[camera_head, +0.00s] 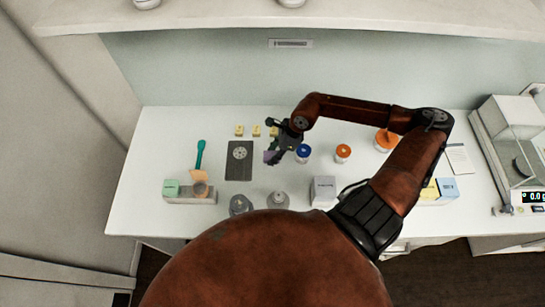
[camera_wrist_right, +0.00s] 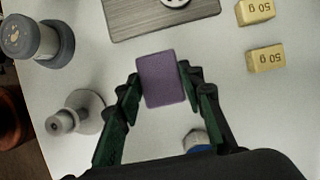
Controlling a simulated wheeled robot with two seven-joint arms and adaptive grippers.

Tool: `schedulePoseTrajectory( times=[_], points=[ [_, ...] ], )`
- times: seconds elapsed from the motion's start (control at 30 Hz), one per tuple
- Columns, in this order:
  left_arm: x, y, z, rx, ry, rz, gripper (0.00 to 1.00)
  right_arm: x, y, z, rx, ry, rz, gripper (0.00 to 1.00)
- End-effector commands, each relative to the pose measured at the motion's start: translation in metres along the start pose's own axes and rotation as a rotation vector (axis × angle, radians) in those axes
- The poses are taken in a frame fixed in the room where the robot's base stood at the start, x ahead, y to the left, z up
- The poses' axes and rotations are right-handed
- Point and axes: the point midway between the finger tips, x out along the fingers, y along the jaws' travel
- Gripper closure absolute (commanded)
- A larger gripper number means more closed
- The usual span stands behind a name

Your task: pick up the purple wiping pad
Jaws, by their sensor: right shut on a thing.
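The purple wiping pad (camera_wrist_right: 162,79) sits between the fingertips of my right gripper (camera_wrist_right: 160,82) in the right wrist view, with a finger against each side. In the head view the pad (camera_head: 269,157) shows as a small purple patch beside my right gripper (camera_head: 276,150), partly covered by the fingers. The gripper is shut on the pad, over the white table. I cannot tell for sure whether the pad is clear of the tabletop. My left gripper is not in view.
A dark grey plate (camera_head: 239,171) with a round disc lies just left of the pad. Yellow 50 g blocks (camera_wrist_right: 265,59) stand behind it. A blue-topped jar (camera_head: 304,151) is close to the right gripper. Grey weights (camera_head: 278,199) stand in front. A balance (camera_head: 515,150) is far right.

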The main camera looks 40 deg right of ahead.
Motion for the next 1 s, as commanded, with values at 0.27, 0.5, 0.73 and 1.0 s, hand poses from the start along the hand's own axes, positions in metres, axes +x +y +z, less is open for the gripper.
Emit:
schedulePoseTrajectory(
  times=[0.27, 0.5, 0.73, 1.0],
  points=[
    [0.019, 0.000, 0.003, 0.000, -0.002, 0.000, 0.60, -0.036, 0.059, 0.038, -0.008, -0.002, -0.001, 0.77],
    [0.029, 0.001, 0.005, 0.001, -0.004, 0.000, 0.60, -0.049, 0.097, 0.058, -0.004, -0.004, -0.002, 0.77],
    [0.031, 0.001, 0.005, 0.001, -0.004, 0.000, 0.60, -0.054, 0.111, 0.063, -0.001, -0.001, -0.003, 0.77],
    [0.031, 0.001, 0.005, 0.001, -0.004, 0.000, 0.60, -0.054, 0.111, 0.064, 0.001, 0.000, -0.003, 0.65]
  ],
)
